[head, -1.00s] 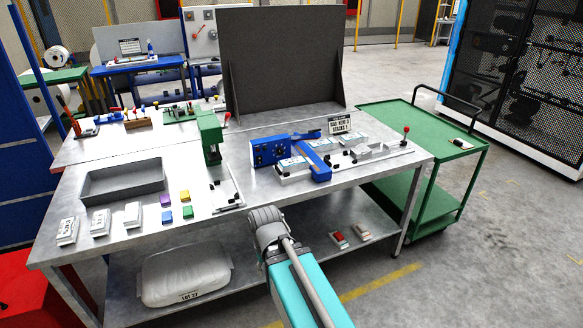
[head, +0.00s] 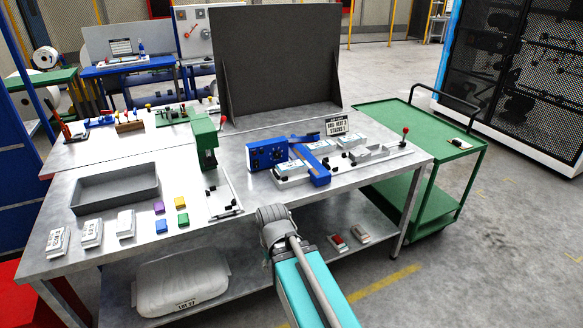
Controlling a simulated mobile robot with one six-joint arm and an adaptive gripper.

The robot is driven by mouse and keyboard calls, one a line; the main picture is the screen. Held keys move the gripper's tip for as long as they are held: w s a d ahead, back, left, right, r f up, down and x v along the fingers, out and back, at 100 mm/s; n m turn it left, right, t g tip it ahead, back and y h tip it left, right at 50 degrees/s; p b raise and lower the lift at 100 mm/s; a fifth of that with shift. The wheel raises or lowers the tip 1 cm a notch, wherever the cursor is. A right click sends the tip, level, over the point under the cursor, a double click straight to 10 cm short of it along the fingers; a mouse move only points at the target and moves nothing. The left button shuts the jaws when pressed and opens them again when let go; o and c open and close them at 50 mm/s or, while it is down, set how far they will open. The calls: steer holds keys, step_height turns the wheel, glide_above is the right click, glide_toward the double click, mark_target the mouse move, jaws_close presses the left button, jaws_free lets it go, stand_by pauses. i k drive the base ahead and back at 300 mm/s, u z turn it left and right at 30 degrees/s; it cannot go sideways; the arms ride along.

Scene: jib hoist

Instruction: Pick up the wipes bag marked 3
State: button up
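Three white bags lie in a row at the front left of the metal bench: a left one (head: 58,241), a middle one (head: 92,233) and a right one (head: 126,224). Each has dark print on top, too small to read, so I cannot tell which is marked 3. More white packs (head: 291,168) sit by the blue fixture on the right of the bench. My teal arm reaches up from the bottom edge to a grey joint at the bench's front edge, right of the three bags. My gripper's fingers do not show.
A grey open tray (head: 115,188) stands behind the bags. Small coloured blocks (head: 181,202) lie right of them. A green press (head: 206,142), the blue fixture (head: 268,153) and a dark upright panel (head: 275,65) stand farther back. A green cart (head: 455,148) is at the right.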

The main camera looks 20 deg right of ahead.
mark_target(296, 166)
steer(key=i, duration=0.85)
steer(key=u, duration=0.05)
